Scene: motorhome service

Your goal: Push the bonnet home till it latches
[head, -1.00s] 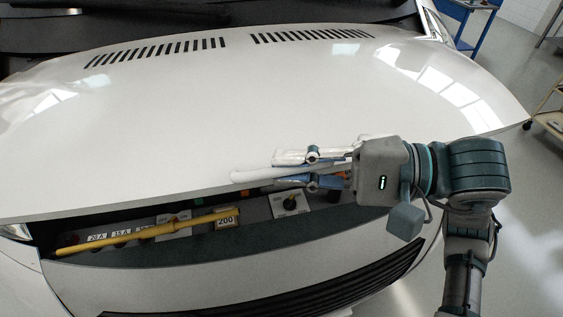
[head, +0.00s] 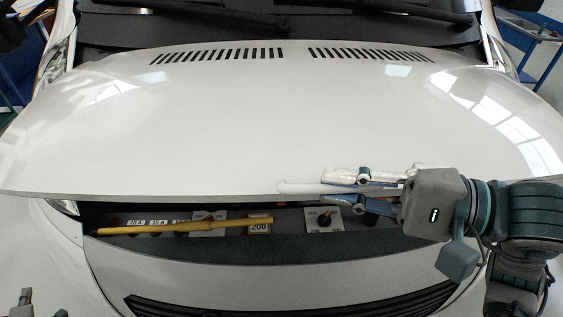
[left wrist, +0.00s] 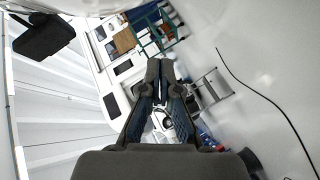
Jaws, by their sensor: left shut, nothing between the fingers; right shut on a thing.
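The white bonnet (head: 240,120) fills the middle of the head view. Its front edge stands above the front panel, and a dark gap shows the bay beneath. I cannot tell whether the bar joins the bonnet. My left gripper (head: 25,297) shows only partly at the lower left corner of the head view, apart from the bonnet. In the left wrist view its fingers (left wrist: 160,68) are together and empty. The latch is not visible.
In the gap lie a yellow rod (head: 185,227), a tag marked 200 (head: 259,226), fuse labels (head: 158,222) and a dial plate (head: 323,219). A black grille (head: 300,301) lies below. A blue trolley (head: 540,40) stands at the back right.

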